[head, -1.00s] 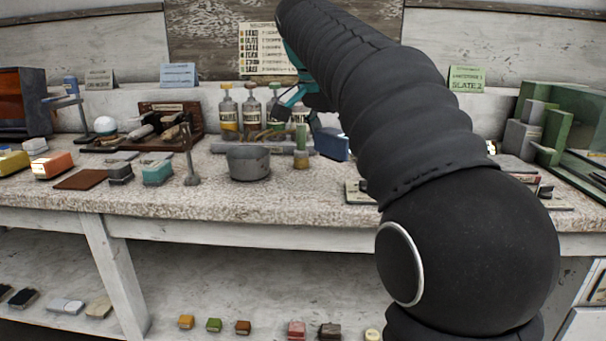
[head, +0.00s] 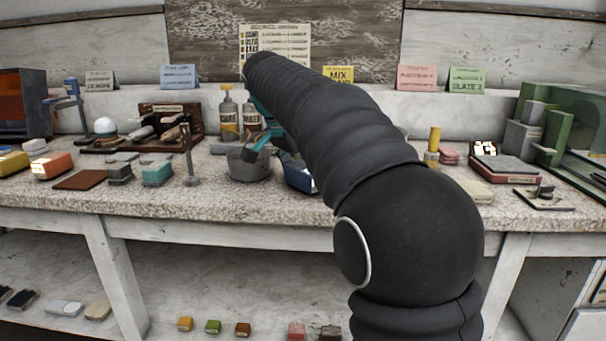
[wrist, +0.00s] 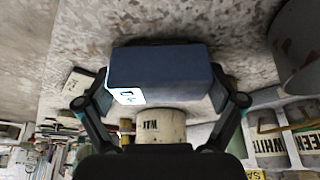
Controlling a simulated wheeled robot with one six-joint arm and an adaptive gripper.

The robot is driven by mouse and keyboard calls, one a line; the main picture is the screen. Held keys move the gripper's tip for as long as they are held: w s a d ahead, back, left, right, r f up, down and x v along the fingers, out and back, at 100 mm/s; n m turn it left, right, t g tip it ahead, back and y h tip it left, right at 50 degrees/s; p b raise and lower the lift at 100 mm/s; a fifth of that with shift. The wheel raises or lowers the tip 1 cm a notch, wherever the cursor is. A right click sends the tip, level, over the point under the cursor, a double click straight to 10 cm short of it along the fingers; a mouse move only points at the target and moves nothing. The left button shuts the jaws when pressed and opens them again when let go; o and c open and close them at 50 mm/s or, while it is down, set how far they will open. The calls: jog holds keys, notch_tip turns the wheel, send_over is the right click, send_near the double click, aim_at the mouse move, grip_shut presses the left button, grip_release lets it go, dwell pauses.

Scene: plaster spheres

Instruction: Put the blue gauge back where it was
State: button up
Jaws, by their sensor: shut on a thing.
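The blue gauge, a dark blue block with a white label on one face, is between my fingers in the wrist view (wrist: 160,66). My gripper (wrist: 160,92) is shut on it, one finger at each side. In the head view the gauge (head: 301,178) shows partly below my arm, just right of the grey pot, and one teal finger of my gripper shows over the pot. My arm hides the rest of the gripper. I cannot tell how far the gauge is above the bench.
The grey pot (head: 249,166) stands close to the left of the gauge. Labelled bottles (head: 229,115) stand behind it, and a thin stand (head: 190,160) to its left. A yellow-topped cylinder (head: 434,140) and a stacked slab (head: 500,168) are to the right. The bench front (head: 250,205) is clear.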

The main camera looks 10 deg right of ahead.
jog(key=shift+f, duration=0.1)
jog(key=o, duration=0.7)
jog(key=p+v, duration=0.1)
jog(key=v, duration=1.1)
jog(key=shift+s, duration=0.1)
